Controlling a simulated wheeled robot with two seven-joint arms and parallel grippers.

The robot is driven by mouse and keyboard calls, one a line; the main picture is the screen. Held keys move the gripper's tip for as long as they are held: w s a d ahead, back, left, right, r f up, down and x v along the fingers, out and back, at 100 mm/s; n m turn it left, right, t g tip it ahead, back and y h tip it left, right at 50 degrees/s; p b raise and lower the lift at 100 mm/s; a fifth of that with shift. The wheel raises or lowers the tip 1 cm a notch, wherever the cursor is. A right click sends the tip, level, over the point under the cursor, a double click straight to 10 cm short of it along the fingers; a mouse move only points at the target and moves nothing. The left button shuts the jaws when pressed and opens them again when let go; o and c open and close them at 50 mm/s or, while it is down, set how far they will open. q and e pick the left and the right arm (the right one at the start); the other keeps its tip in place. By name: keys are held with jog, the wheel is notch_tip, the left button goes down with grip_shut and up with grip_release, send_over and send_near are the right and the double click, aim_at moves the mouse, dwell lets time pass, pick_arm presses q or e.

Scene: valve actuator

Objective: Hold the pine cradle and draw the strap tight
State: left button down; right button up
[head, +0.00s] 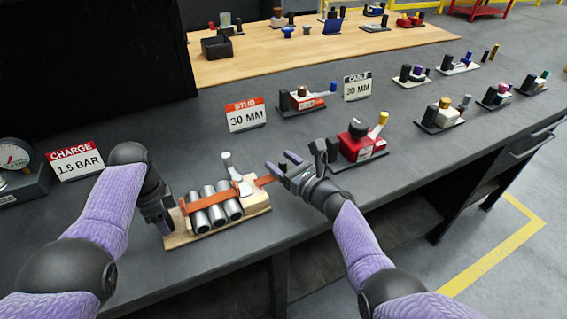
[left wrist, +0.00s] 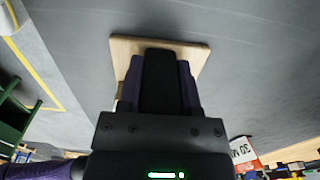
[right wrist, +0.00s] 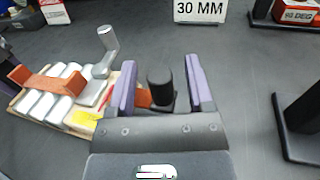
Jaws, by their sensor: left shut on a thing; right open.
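The pine cradle (head: 180,236) lies on the grey bench with several grey cylinders (head: 217,205) side by side on it. An orange strap (head: 205,199) crosses over them towards a silver lever buckle (head: 240,183). My left gripper (head: 167,224) is shut on the cradle's left end; the cradle's board (left wrist: 125,50) shows around its fingers in the left wrist view. My right gripper (head: 287,166) is open near the strap's right end. In the right wrist view a bit of orange strap (right wrist: 143,98) and a dark upright cylinder (right wrist: 160,84) show between its fingers (right wrist: 161,85), and contact is unclear.
A red-based device (head: 362,146) stands right of my right gripper. A STUD 30 MM sign (head: 246,115), a CABLE 30 MM sign (head: 357,87) and a small device (head: 304,101) stand behind. A CHARGE sign (head: 75,160) and gauge (head: 14,157) are at left.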

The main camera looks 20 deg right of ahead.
jog(key=v, duration=1.2)
pick_arm(q)
jog(key=shift+c, duration=1)
grip_release()
jog(key=shift+r, duration=0.1)
